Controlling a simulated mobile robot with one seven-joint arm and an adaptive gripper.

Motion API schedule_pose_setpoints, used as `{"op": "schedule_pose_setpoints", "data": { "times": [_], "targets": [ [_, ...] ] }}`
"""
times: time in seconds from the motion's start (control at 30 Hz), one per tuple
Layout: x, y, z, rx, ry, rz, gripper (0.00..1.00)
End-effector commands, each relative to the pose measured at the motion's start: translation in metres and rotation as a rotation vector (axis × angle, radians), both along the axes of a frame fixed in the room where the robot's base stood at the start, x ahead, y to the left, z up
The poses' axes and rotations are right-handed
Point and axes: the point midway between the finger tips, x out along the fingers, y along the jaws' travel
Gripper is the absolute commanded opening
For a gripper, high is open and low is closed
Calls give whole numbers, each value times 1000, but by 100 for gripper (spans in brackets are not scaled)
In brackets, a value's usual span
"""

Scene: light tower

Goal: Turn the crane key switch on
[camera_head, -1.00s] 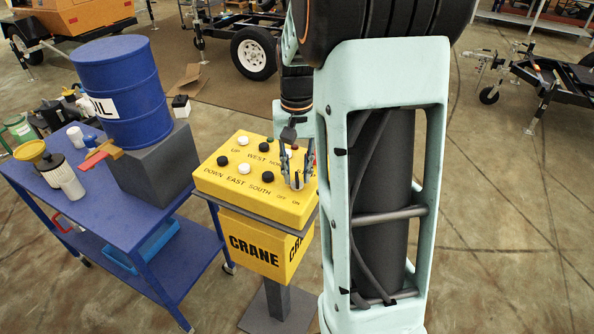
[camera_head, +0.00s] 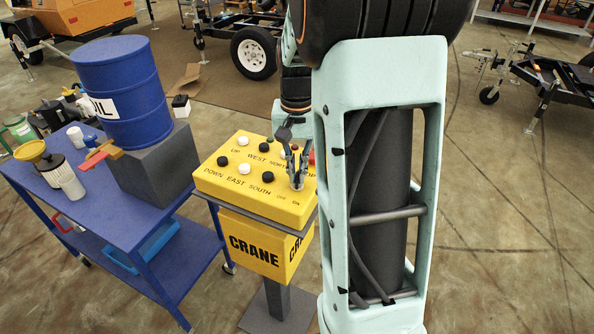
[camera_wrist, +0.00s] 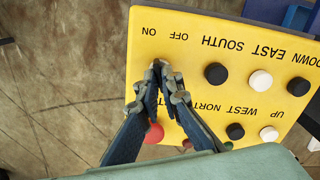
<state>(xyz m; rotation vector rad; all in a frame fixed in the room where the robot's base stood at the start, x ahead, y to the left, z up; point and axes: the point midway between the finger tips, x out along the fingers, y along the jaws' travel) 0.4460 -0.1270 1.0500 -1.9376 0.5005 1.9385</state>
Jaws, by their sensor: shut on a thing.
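The yellow crane control box (camera_head: 255,208) stands on a dark post, with black and white buttons and printed labels on its top. My gripper (camera_head: 297,182) is over the right end of the box top, close to the OFF and ON labels, pointing down. In the wrist view my gripper (camera_wrist: 164,72) has its fingertips close together just beside the ON and OFF words on the yellow panel (camera_wrist: 190,62). It is shut on the key switch, which the fingers almost fully hide. I cannot tell which way the key points.
A red button (camera_wrist: 154,133) sits close beside the fingers. Black and white buttons (camera_wrist: 261,80) fill the rest of the panel. A blue cart (camera_head: 75,200) with a blue oil drum (camera_head: 118,90) stands to the left. Open floor lies to the right.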

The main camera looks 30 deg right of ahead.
Motion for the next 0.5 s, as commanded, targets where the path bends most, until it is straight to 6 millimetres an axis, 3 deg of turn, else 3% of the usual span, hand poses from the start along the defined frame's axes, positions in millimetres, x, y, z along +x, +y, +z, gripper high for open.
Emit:
{"op": "schedule_pose_setpoints", "data": {
  "times": [0.5],
  "targets": [
    [0, 0, 2, -1, -1, -463, 0]
  ]
}}
